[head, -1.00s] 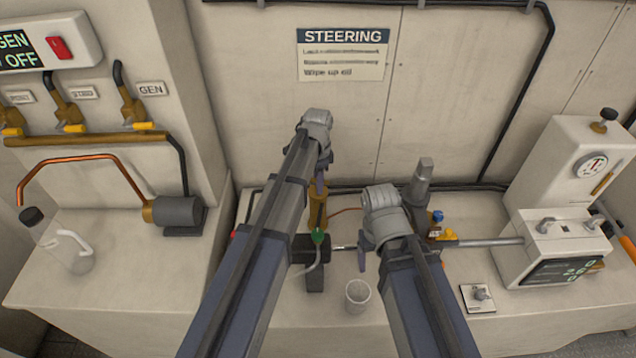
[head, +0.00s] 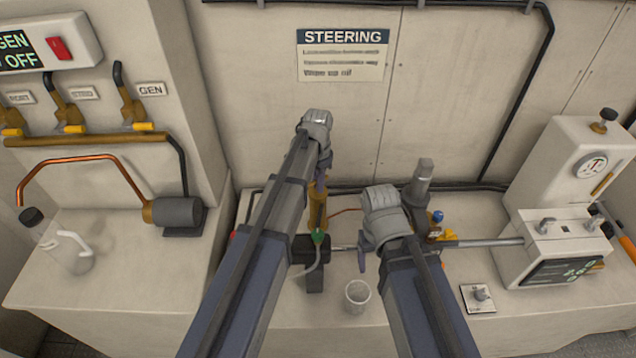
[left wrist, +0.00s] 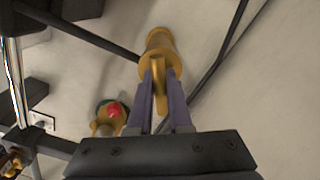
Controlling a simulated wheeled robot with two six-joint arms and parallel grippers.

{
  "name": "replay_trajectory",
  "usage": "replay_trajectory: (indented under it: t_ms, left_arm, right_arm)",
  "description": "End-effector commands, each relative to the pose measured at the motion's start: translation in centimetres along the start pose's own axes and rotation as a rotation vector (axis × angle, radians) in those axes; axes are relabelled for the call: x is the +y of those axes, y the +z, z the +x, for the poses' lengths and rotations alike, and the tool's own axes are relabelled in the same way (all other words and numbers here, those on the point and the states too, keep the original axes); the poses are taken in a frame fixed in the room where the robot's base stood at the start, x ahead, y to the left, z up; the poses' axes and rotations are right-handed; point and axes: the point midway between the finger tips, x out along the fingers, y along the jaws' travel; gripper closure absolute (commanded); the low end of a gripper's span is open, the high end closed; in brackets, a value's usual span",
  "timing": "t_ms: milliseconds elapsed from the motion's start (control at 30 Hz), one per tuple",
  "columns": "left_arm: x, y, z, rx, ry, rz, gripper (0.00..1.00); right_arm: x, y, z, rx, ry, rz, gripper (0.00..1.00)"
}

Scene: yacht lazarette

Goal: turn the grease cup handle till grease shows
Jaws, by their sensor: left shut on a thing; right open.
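The brass grease cup (head: 317,212) stands upright behind the dark block at the middle of the bench, partly covered by my left arm. In the left wrist view, its round brass body (left wrist: 158,42) is ahead of the fingers, and its narrow brass handle (left wrist: 159,80) lies between them. My left gripper (left wrist: 159,78) is shut on this handle; it also shows in the head view (head: 321,178). No grease can be made out. My right gripper (head: 364,254) is open and apart from the cup, beside the steel rod, with its fingers partly hidden.
A clear beaker (head: 357,296) stands near the bench front, below my right gripper. A steel rod (head: 485,242) runs right to a white unit (head: 560,250). A switch plate (head: 478,297) lies in front.

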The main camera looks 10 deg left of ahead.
Motion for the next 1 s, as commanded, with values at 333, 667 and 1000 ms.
replay_trajectory:
  t_ms: [333, 667, 1000]
  left_arm:
    - [0.01, 0.07, 0.0, -0.001, 0.0, -0.04, 1.0]
    - [0.0, 0.04, 0.0, -0.001, 0.0, -0.039, 0.55]
    - [0.0, 0.02, -0.37, 0.0, 0.0, -0.038, 0.55]
  right_arm:
    - [0.0, 0.0, 0.0, 0.0, 0.0, 0.0, 0.25]
    - [0.0, 0.0, 0.0, 0.0, 0.0, 0.0, 0.25]
    - [0.04, 0.02, -0.36, 0.0, 0.0, 0.0, 0.25]
